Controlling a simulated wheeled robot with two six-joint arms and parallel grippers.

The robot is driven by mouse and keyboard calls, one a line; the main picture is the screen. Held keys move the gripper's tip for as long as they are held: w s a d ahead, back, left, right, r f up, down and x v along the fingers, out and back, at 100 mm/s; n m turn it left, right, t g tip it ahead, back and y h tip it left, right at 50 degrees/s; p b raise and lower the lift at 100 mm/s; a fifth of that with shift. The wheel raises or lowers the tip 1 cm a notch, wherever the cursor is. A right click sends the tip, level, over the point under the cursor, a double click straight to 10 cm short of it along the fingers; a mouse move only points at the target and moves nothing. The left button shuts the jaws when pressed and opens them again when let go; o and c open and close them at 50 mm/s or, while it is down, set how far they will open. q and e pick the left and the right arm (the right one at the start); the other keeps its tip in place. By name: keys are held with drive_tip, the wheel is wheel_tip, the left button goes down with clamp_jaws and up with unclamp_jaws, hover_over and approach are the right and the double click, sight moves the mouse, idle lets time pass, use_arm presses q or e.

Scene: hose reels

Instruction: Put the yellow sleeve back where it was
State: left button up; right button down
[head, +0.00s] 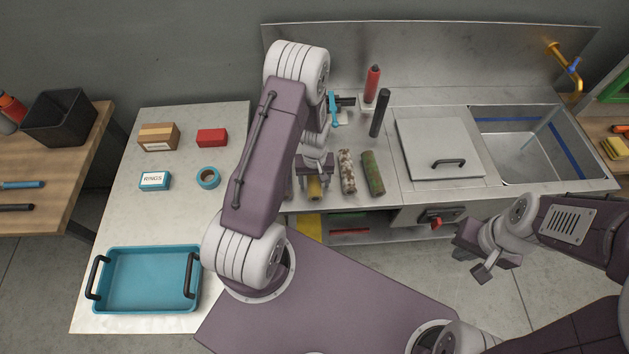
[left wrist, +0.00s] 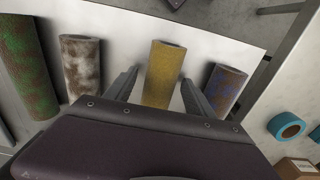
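The yellow sleeve (left wrist: 162,75) lies between the two fingers of my left gripper (left wrist: 158,92) in the left wrist view, with a gap on each side. That gripper is open and not closed on it. In the head view the sleeve (head: 314,187) shows only in part beneath my left gripper (head: 312,178), on the steel counter. A blue-brown sleeve (left wrist: 226,85) lies to the right of the yellow one in the left wrist view. A white-brown mottled sleeve (left wrist: 82,68) and a green-brown sleeve (left wrist: 27,65) lie to its left. My right gripper (head: 472,263) appears open and empty, away from the sleeves.
A red bottle (head: 372,84) and a dark cylinder (head: 380,113) stand behind the sleeves. A lidded panel (head: 438,145) and a sink (head: 530,150) are to the right. The left table holds a teal tray (head: 148,309), boxes and a tape roll (head: 208,178).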

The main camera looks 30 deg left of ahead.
sight(315, 181)
use_arm(q)
drive_tip(key=shift+r, duration=0.1)
use_arm(e)
drive_tip(key=shift+r, duration=0.1)
use_arm(q)
drive_tip(key=shift+r, duration=0.25)
wheel_tip(315, 181, up, 12)
drive_tip(key=b, duration=0.1)
drive_tip(key=s+d+r+m+b, duration=0.1)
drive_tip(key=s+d+m, duration=0.2)
drive_tip(key=s, duration=0.2)
drive_tip(key=s+d+r+m+t+b, duration=0.1)
drive_tip(key=s+d+r+m, duration=0.1)
drive_tip(key=s, duration=0.3)
drive_tip(key=shift+s+d+r+m, duration=0.15)
drive_tip(key=shift+s+d+m, duration=0.15)
drive_tip(key=shift+d+m, duration=0.3)
use_arm(e)
wheel_tip(315, 181, down, 4)
drive_tip(key=shift+s+r, duration=0.1)
drive_tip(key=shift+r, duration=0.1)
drive_tip(key=c, duration=2.1)
unclamp_jaws()
drive_tip(key=shift+c, duration=0.2)
